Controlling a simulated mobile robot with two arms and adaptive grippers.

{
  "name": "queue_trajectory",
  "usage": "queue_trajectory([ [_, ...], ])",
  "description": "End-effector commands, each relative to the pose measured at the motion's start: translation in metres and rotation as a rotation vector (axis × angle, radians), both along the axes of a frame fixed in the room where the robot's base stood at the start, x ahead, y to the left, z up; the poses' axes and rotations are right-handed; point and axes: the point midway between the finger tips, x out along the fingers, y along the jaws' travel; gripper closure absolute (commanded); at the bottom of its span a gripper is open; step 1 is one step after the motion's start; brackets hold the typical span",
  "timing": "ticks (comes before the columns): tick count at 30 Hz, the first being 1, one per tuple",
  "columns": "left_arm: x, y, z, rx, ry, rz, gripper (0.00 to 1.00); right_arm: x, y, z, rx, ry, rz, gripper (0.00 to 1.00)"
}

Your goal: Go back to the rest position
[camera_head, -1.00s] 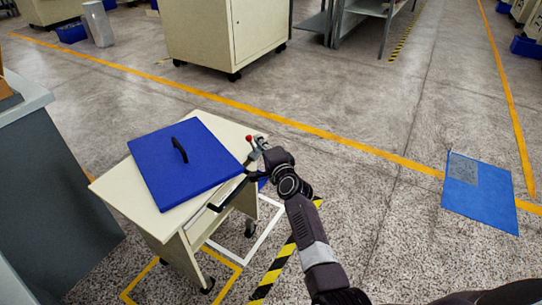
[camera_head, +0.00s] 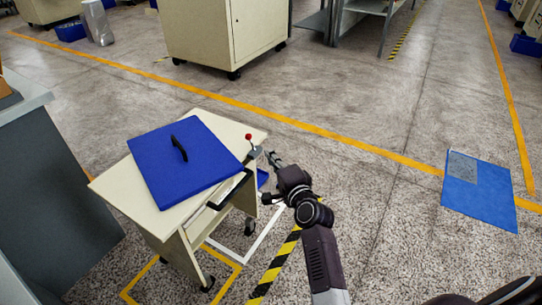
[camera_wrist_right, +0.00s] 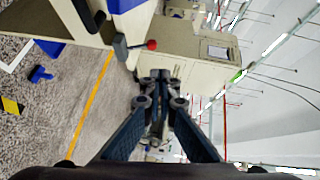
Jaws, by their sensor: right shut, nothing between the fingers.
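My right gripper (camera_head: 272,158) is just off the right edge of the cream cart (camera_head: 123,206), beside the lever with a red knob (camera_head: 249,137). In the wrist view my right gripper (camera_wrist_right: 157,78) is shut with nothing between its fingertips, and the red knob (camera_wrist_right: 152,44) shows apart from it, above and slightly left. A blue square lid (camera_head: 190,172) with a black handle (camera_head: 179,148) lies on the cart top. My left gripper is not in view.
A grey counter (camera_head: 55,190) stands left of the cart. A cream cabinet (camera_head: 225,35) on wheels and grey shelving (camera_head: 362,10) are at the back. A blue mat (camera_head: 478,200) lies at the right. The floor between is clear.

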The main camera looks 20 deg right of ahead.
Motion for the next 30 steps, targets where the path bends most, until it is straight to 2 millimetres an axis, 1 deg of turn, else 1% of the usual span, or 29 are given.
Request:
queue_trajectory([
  [10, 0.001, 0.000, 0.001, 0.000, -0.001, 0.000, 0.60, -0.001, 0.001, -0.001, -0.007, 0.003, 0.004, 1.00],
  [12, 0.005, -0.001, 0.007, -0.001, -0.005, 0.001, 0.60, -0.006, 0.004, -0.005, -0.039, 0.020, 0.022, 1.00],
  [14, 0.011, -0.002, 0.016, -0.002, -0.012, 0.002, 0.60, -0.016, 0.010, -0.012, -0.098, 0.049, 0.058, 1.00],
  [17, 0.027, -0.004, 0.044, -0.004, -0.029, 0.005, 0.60, -0.044, 0.025, -0.033, -0.257, 0.132, 0.156, 1.00],
  [20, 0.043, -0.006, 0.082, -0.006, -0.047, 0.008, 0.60, -0.086, 0.041, -0.060, -0.459, 0.242, 0.287, 1.00],
  [21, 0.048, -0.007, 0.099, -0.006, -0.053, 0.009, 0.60, -0.105, 0.046, -0.071, -0.541, 0.286, 0.343, 1.00],
  [23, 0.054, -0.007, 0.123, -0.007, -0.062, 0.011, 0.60, -0.136, 0.052, -0.086, -0.656, 0.353, 0.428, 1.00],
  [24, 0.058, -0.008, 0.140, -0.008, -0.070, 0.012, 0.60, -0.157, 0.055, -0.096, -0.731, 0.398, 0.484, 1.00],
  [25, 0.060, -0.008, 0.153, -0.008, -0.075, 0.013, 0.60, -0.173, 0.057, -0.103, -0.786, 0.432, 0.528, 1.00],
  [26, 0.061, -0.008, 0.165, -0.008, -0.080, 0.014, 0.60, -0.189, 0.058, -0.108, -0.838, 0.463, 0.568, 1.00],
  [27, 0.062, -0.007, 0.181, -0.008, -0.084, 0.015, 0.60, -0.210, 0.058, -0.115, -0.900, 0.503, 0.623, 1.00],
  [30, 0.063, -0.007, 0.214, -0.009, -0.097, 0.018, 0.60, -0.253, 0.057, -0.126, -1.022, 0.585, 0.734, 1.00],
])
